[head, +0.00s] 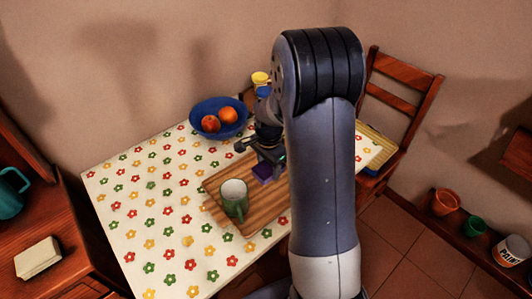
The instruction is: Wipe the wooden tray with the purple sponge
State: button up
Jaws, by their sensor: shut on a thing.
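The wooden tray (249,219) lies on the flowered tablecloth, partly hidden behind my arm. The purple sponge (264,174) is at the tray's far part, under my gripper (262,161). My gripper points down and is shut on the sponge. I cannot tell whether the sponge touches the tray's surface. My arm hides the right part of the tray.
A blue bowl (217,129) with orange-red fruit stands behind the tray. A yellow item (260,79) is near the table's far edge. A wooden chair (405,85) stands at the right. The tablecloth (130,205) is clear on the left.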

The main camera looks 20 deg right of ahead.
jog(key=shift+r+p, duration=1.05)
jog(key=shift+r, duration=0.7)
